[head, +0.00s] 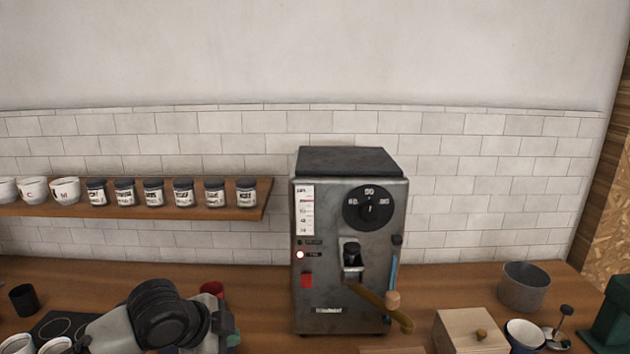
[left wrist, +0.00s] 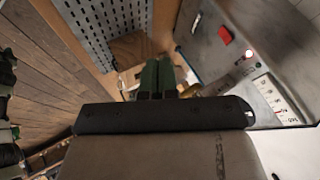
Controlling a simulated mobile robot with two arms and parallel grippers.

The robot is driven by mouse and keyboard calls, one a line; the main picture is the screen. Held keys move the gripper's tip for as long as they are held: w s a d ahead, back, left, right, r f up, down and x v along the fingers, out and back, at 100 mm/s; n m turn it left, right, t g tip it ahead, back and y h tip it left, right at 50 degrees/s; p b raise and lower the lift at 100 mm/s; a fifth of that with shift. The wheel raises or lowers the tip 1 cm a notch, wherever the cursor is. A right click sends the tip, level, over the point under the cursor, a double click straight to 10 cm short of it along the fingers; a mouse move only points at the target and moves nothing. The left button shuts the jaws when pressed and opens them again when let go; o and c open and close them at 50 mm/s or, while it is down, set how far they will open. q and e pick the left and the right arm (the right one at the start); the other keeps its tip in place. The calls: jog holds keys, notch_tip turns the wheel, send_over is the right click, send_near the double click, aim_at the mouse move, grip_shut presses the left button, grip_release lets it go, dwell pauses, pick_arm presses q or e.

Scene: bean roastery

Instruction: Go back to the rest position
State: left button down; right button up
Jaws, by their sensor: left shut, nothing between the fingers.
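My left gripper (left wrist: 157,76) shows in the left wrist view with its two green fingers together and nothing between them. In the head view my left arm comes in at the bottom left, and the gripper end (head: 228,328) is low over the counter, left of the roasting machine. My right gripper is in neither view.
The grey roasting machine (head: 335,270) stands mid-counter, with its red switch also in the left wrist view (left wrist: 225,35). A shelf (head: 240,213) with cups and jars is at left. A wooden box (head: 455,335), grey pot (head: 524,288) and dark green object (head: 607,325) are at right.

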pick_arm(q)
jog(key=s+d+f+n, duration=0.5)
jog(key=s+f+n, duration=0.1)
jog(key=s+f, duration=0.55)
jog(key=s+a+f+n+g+y, duration=0.1)
jog(key=s+a+f+n+y, duration=0.15)
jog(key=s+a+n, duration=0.4)
jog(key=s+a+f+n+g+y, duration=0.2)
jog(key=s+a+f+n, duration=0.15)
jog(key=s, duration=0.65)
notch_tip(320, 180, down, 27)
jog(key=m+b, duration=0.1)
jog(key=b, duration=0.2)
jog(key=s+a+f+g+b, duration=0.1)
jog(key=s+f, duration=0.7)
jog(key=f, duration=0.3)
jog(key=s+a+f+g+b, duration=0.1)
jog(key=s+f+b, duration=0.1)
jog(key=s+f, duration=0.6)
notch_tip(320, 180, down, 3)
jog(key=shift+s+a+f+m, duration=0.1)
jog(key=shift+s+a+m, duration=0.2)
jog(key=shift+a, duration=0.1)
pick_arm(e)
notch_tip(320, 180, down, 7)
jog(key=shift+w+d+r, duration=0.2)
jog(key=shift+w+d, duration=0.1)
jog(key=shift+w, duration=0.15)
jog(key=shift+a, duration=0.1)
